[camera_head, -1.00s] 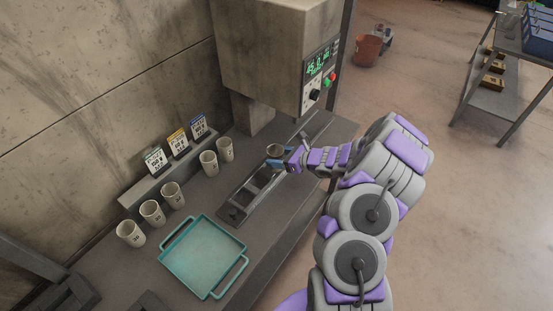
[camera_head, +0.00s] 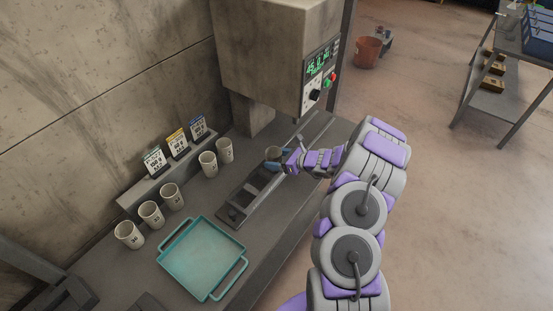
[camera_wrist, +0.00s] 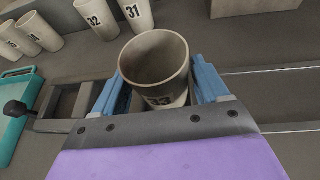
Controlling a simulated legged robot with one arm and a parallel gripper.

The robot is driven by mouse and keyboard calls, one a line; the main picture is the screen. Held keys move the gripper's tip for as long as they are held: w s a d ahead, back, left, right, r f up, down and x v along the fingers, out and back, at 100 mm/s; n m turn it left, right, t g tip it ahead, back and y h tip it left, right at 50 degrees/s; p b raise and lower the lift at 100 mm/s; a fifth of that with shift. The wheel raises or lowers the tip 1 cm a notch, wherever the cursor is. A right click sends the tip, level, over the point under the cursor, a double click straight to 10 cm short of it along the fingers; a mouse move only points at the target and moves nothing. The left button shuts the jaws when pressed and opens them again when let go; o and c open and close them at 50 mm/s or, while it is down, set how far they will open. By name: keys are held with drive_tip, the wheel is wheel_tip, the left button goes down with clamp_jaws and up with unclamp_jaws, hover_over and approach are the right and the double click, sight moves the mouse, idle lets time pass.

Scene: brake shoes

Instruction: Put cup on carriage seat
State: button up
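A pale cup marked 33 (camera_wrist: 155,60) is upright between the two blue fingers of my gripper (camera_wrist: 163,92) in the wrist view. The fingers flank its sides and appear closed on it. In the head view this cup (camera_head: 272,152) is at the far part of the dark carriage (camera_head: 238,208), below the machine head, and my gripper (camera_head: 280,158) reaches it from the right. The cup's base is hidden, so I cannot tell whether it touches the carriage.
Several other cups stand along the wall, including one (camera_head: 208,164) near the machine. A teal tray (camera_head: 203,258) lies on the table (camera_head: 120,268) in front. Three labelled cards (camera_head: 177,145) stand behind the cups. The machine head (camera_head: 275,50) overhangs the carriage.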

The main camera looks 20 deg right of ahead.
drive_tip(key=shift+o, duration=1.3)
